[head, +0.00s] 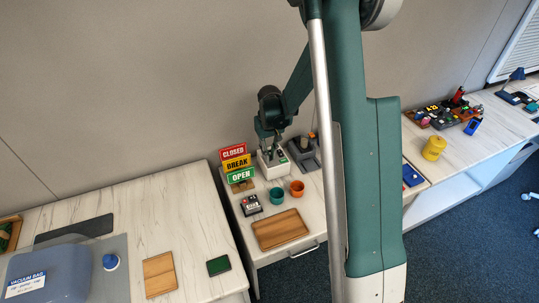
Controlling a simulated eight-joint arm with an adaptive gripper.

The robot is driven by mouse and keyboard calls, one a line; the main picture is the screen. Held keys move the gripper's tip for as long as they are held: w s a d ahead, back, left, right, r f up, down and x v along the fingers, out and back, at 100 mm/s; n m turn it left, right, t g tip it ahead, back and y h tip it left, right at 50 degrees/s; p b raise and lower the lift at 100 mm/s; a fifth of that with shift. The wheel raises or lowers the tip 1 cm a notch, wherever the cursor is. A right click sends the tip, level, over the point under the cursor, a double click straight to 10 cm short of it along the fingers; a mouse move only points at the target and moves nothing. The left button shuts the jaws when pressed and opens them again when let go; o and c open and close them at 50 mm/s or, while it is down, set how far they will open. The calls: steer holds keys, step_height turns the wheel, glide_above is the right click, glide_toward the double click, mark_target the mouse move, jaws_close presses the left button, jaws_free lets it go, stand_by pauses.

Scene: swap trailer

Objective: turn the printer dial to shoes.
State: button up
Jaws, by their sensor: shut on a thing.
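A small white box-shaped device (282,169), which seems to be the printer, stands at the back of the middle table. My gripper (273,156) points down onto its top and is shut on a part there, likely the dial. The gripper hides the dial, so its marks and setting cannot be read from this view.
A stacked CLOSED, BREAK and OPEN sign (236,164) stands close left of the gripper. A teal cup (277,196) and an orange cup (297,188) stand in front. A dark grey device (304,153) is close right. A wooden tray (280,230) lies nearer the front edge.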

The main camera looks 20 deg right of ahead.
steer(key=shift+f+m+b, duration=0.1)
steer(key=shift+m+b, duration=0.2)
steer(key=shift+m, duration=0.1)
steer(key=m+b, duration=0.2)
steer(key=m, duration=0.2)
steer(key=m+b, duration=0.1)
steer(key=m, duration=0.4)
steer(key=shift+b, duration=0.4)
steer(key=o, duration=0.9)
steer(key=shift+r, duration=6.1)
